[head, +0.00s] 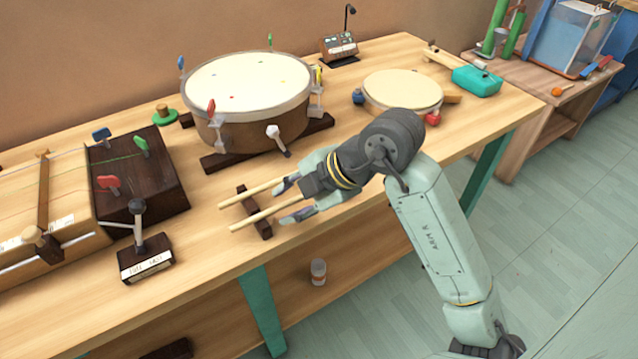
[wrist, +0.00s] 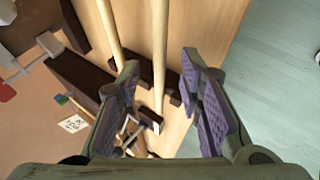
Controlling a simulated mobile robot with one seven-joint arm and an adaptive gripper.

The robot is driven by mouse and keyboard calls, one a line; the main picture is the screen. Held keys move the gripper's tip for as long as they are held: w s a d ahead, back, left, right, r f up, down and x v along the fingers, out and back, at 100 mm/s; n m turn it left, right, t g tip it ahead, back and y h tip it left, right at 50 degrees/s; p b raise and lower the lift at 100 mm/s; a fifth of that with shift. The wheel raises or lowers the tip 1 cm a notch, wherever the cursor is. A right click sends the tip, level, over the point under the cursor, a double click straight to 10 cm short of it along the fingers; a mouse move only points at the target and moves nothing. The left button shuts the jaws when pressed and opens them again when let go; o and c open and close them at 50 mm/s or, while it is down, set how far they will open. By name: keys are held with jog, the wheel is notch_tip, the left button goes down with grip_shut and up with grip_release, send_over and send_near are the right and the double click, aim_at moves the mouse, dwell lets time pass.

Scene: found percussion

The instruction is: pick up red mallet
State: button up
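No red mallet can be made out for certain. A small red knob (head: 433,118) shows at the front of the small pale drum, partly beside my arm; I cannot tell whether it is a mallet head. Two pale wooden sticks (head: 252,193) (head: 262,218) lie over a dark rest on the table; their right ends are hidden behind my gripper and no heads show. My gripper (head: 288,201) is open and empty above the sticks. In the wrist view one stick (wrist: 160,50) runs between the open fingers (wrist: 160,90), and the other (wrist: 108,28) lies to its left.
A big drum (head: 250,78) stands behind the gripper, with the small drum (head: 402,90) to its right. A dark block (head: 140,180) and a small stand (head: 145,258) are to the left. An orange-headed stick (head: 556,91) lies on the far right table.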

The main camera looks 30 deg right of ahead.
jog(key=shift+w+a+f, duration=0.25)
jog(key=shift+w+f, duration=0.1)
jog(key=shift+f, duration=0.15)
jog(key=shift+c, duration=0.5)
grip_shut()
